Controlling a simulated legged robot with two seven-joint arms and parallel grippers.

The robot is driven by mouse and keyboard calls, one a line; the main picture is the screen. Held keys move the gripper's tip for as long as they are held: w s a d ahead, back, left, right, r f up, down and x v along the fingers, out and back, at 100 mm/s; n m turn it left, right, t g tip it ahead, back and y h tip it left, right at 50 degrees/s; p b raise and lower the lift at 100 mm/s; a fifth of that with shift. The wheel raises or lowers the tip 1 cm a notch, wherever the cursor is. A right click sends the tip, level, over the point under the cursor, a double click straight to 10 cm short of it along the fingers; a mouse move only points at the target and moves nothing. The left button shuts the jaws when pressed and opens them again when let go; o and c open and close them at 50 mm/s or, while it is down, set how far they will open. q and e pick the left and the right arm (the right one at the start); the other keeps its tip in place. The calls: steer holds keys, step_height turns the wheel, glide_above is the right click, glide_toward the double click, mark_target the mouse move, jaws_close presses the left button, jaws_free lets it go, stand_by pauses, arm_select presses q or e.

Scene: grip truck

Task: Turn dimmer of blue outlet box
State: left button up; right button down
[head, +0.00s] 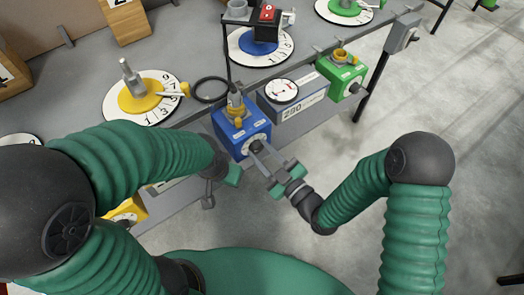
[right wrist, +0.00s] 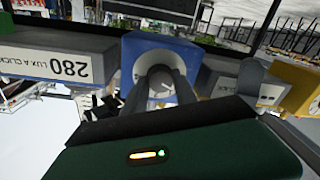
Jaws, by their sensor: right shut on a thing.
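The blue outlet box (head: 232,128) hangs at the table's front edge. Its dark round dimmer knob (head: 254,146) is on the side facing me. My right gripper (head: 259,154) reaches it from the lower right and is shut on the knob. In the right wrist view the blue box (right wrist: 134,46) is straight ahead, and the gripper's fingers (right wrist: 161,88) close around the knob, whose pointer mark shows between them. My left gripper (head: 214,181) hangs below its forearm, left of the box and apart from it.
A grey box marked 280 with a gauge (head: 282,91) sits right of the blue box, then a green outlet box (head: 342,76). A yellow box (head: 128,212) is at lower left. Numbered dials, yellow (head: 140,96) and blue (head: 258,47), lie on the table. Floor at right is clear.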

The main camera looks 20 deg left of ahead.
steer(key=m, duration=0.6)
steer(key=shift+m+t+p, duration=0.4)
steer(key=m+p, duration=0.1)
steer(key=m, duration=0.5)
steer(key=shift+w, duration=0.1)
steer(key=shift+t, duration=0.3)
steer(key=c, duration=1)
jaws_free()
steer(key=shift+f, duration=0.1)
steer(key=shift+d, duration=0.1)
steer(key=p+v, duration=0.2)
steer(key=v, duration=1.4)
steer(key=shift+s+d, duration=0.2)
steer(key=shift+d, duration=0.15)
